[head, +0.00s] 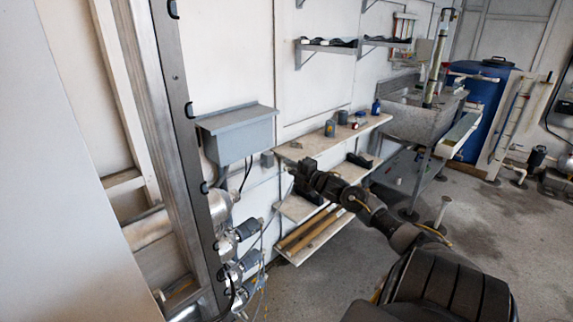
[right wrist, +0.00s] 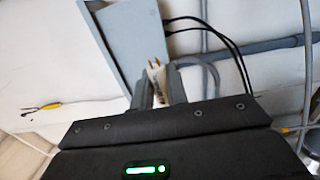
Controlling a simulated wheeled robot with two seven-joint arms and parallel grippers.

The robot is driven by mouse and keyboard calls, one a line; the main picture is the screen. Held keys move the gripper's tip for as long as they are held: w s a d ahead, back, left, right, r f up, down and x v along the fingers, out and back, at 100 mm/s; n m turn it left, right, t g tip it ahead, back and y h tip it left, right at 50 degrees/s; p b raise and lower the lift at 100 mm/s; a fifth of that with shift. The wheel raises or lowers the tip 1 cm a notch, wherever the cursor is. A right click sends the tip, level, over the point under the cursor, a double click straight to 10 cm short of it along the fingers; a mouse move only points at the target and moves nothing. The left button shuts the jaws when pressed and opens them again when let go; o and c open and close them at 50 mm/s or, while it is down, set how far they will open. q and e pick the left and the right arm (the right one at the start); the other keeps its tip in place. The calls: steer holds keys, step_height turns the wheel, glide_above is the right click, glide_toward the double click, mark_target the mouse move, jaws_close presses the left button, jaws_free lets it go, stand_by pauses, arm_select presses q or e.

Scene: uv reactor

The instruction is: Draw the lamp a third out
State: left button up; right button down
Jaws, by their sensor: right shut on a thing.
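My right gripper (right wrist: 160,82) is shut on the lamp (right wrist: 155,74) in the right wrist view. The lamp's white end cap shows between the two fingers, with small brass pins on it. The rest of the lamp is hidden by the fingers and gripper body. In the head view my right gripper (head: 298,174) is in front of the wall, right of the grey box and by the wooden shelf. The lamp cannot be made out there. My left gripper is not in view.
A grey box (head: 237,132) is on the wall and also shows beyond the lamp's end in the right wrist view (right wrist: 128,38), with black cables beside it. Steel fittings (head: 226,243) are below it. A shelf (head: 352,132) with small containers runs right towards a steel sink (head: 420,122).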

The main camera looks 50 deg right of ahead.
steer(key=shift+s+d+b, duration=0.15)
steer(key=shift+d+b, duration=0.35)
steer(key=shift+d, duration=1.3)
steer(key=shift+s+d+b, duration=0.15)
steer(key=shift+d+b, duration=0.35)
steer(key=shift+d, duration=0.5)
steer(key=shift+s+d+b, duration=0.1)
steer(key=shift+d+b, duration=0.35)
steer(key=shift+d, duration=0.55)
steer(key=c, duration=1.3)
jaws_free()
